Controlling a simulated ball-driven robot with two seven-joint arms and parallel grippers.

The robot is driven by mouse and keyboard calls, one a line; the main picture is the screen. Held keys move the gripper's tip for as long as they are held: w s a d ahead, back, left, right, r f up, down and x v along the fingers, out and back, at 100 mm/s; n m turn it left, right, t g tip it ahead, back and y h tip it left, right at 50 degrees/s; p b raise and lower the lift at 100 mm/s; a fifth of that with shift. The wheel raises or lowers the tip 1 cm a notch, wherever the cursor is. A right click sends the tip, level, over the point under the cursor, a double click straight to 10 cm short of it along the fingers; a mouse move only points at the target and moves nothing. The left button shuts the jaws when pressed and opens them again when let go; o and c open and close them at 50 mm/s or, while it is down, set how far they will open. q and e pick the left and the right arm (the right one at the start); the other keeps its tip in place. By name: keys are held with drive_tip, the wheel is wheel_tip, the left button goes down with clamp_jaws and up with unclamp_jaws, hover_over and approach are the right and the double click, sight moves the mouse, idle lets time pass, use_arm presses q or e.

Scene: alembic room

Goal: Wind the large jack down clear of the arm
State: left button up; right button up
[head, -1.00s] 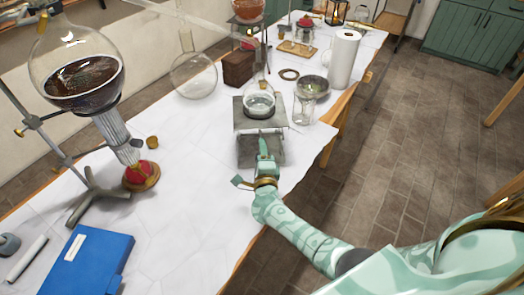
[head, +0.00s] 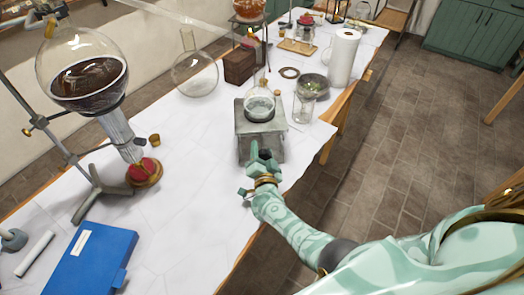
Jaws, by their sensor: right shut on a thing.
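The large jack (head: 246,127) is a grey metal platform on the white bench, with a round-bottomed glass flask (head: 260,108) of clear liquid on its top plate. A pale glass arm (head: 190,18) slopes down from the upper left toward the flask's neck. I cannot tell what gap there is between its end and the neck. My right gripper (head: 262,158), pale green with a brass wrist, is at the front of the jack and is shut on its knob, which its fingers mostly hide. My left gripper is out of view.
A glass beaker (head: 302,108) and a bowl (head: 313,86) stand close right of the jack. A big flask of dark liquid (head: 88,82) and a blue folder (head: 92,262) are left.

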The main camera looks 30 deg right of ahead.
drive_tip(key=n, duration=0.4)
drive_tip(key=shift+s+f+n, duration=0.1)
drive_tip(key=shift+f+n, duration=0.1)
drive_tip(key=shift+n, duration=0.2)
idle(0.4)
drive_tip(key=o, duration=1)
